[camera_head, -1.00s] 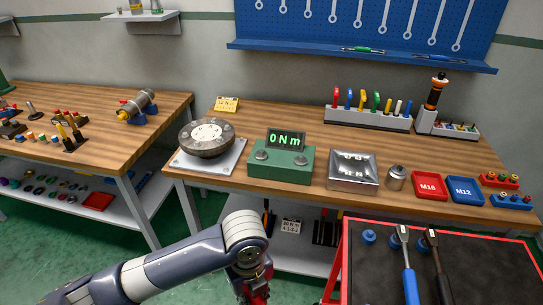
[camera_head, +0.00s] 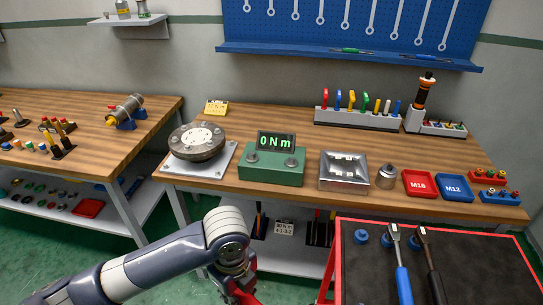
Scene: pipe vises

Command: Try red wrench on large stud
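A rack (camera_head: 359,118) at the back of the bench holds several coloured-handled tools, including a red-handled one (camera_head: 326,98) at its left end. I cannot tell if this is the red wrench. A green tester box (camera_head: 272,174) reads "0 N m" and has two grey round fittings on top. Left of it, a round flange (camera_head: 198,143) with a pale face sits on a grey plate. Which stud is the large one is not clear. My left gripper (camera_head: 240,292) is at the bottom edge, in front of the bench; red shows at it, but its fingers are mostly cut off. My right gripper is out of view.
A red-edged cart (camera_head: 440,265) at the lower right carries a blue-handled wrench (camera_head: 403,284), a black-handled wrench (camera_head: 435,275) and a blue socket (camera_head: 361,236). A metal block (camera_head: 344,172), red M16 tray (camera_head: 420,184) and blue M12 tray (camera_head: 455,187) stand on the bench.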

